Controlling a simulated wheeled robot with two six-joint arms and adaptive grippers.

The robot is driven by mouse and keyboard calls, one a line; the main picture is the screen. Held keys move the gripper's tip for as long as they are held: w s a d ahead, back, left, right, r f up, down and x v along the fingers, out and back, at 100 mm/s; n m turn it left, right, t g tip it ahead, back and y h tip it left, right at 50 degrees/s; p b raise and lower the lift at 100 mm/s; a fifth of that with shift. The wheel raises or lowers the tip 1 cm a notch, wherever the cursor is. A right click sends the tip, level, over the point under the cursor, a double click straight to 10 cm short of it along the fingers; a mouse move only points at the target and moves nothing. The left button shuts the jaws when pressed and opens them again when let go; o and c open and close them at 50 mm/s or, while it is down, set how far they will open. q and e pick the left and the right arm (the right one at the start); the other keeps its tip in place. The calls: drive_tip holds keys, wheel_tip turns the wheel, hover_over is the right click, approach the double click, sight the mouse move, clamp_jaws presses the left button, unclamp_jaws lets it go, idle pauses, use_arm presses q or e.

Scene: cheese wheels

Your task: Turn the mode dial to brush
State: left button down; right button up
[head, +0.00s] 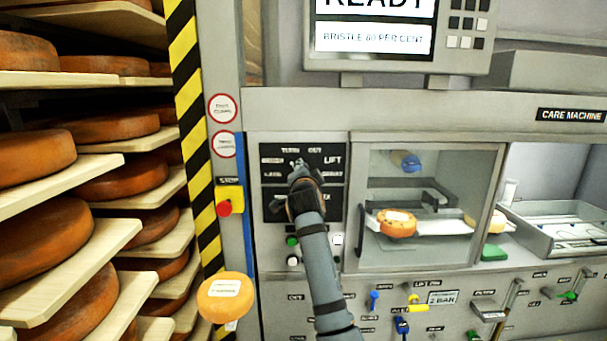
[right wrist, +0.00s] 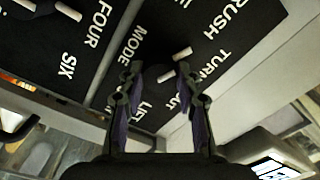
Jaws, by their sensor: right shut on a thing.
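The mode dial is a dark knob with a pale pointer bar (right wrist: 175,54), on a black panel (head: 275,208) at the machine's left. My right gripper (head: 299,168) reaches up to this panel and covers most of the dial in the head view. In the right wrist view its two fingers (right wrist: 157,72) are closed on the dial from both sides. Labels MODE, LIFT, TURN OUT and BRUSH (right wrist: 238,14) stand around the dial. Which label the pointer marks I cannot tell. My left gripper is not in view.
A shelf rack (head: 110,232) of orange cheese wheels fills the left. A red stop button (head: 224,208) sits beside the panel. A glazed chamber (head: 432,258) with a cheese (head: 396,224) is at right. A screen (head: 374,38) reads READY. Several levers line the lower front.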

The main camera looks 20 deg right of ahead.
drive_tip(key=o, duration=1.1)
drive_tip(key=shift+o, duration=0.2)
